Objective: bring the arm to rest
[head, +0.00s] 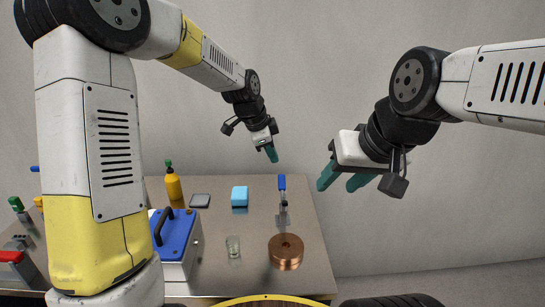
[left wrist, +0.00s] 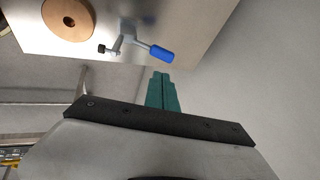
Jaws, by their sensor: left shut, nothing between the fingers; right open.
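My left gripper (head: 271,154) hangs above the back right part of the steel table, fingers pointing down. Its teal fingers are together and hold nothing; they also show shut in the left wrist view (left wrist: 161,92). The left arm reaches in from the left and bends over the table. My right gripper (head: 340,181) is in the air to the right of the table, its teal fingers apart and empty. Neither gripper touches anything.
The wall behind is bare.

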